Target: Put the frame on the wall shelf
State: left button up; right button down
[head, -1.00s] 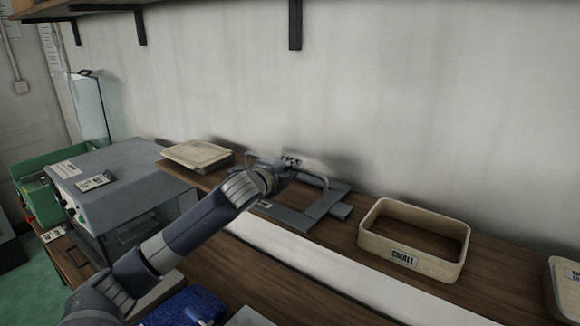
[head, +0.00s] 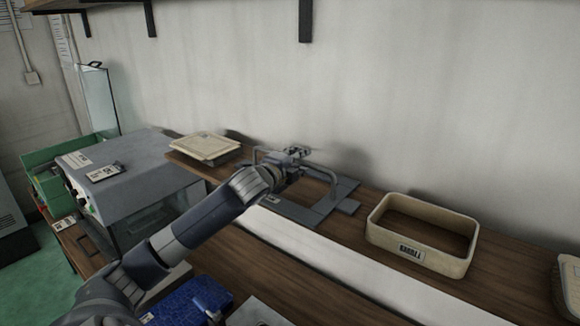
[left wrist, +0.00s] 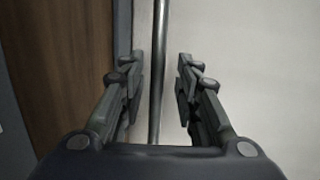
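The frame (head: 302,212) is a flat grey piece with a raised, bent metal handle (head: 322,174). It lies on a brown wooden shelf board (head: 350,235) along the wall. My left gripper (head: 296,154) is at the handle, above the frame. In the left wrist view my left gripper (left wrist: 160,85) is open, with the metal bar of the handle (left wrist: 158,60) between its fingers and a gap visible on each side. My right gripper is in neither view.
A beige open box (head: 420,262) stands right of the frame, and a stack of pale panels (head: 205,148) lies left of it. A grey machine (head: 130,165) is at the left. A blue object (head: 190,300) lies below. An upper shelf's brackets (head: 306,20) hang above.

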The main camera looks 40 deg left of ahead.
pick_arm(q)
jog(key=shift+s+d+f, duration=0.1)
jog(key=shift+s+f, duration=0.05)
jog(key=shift+s, duration=0.2)
jog(key=b+v, duration=0.4)
jog(key=v, duration=0.5)
jog(key=shift+s+d, duration=0.1)
jog(key=shift+s, duration=0.15)
jog(key=shift+s+d+r, duration=0.2)
jog(key=shift+s+r, duration=0.2)
jog(key=shift+s, duration=0.3)
jog(key=shift+f, duration=0.1)
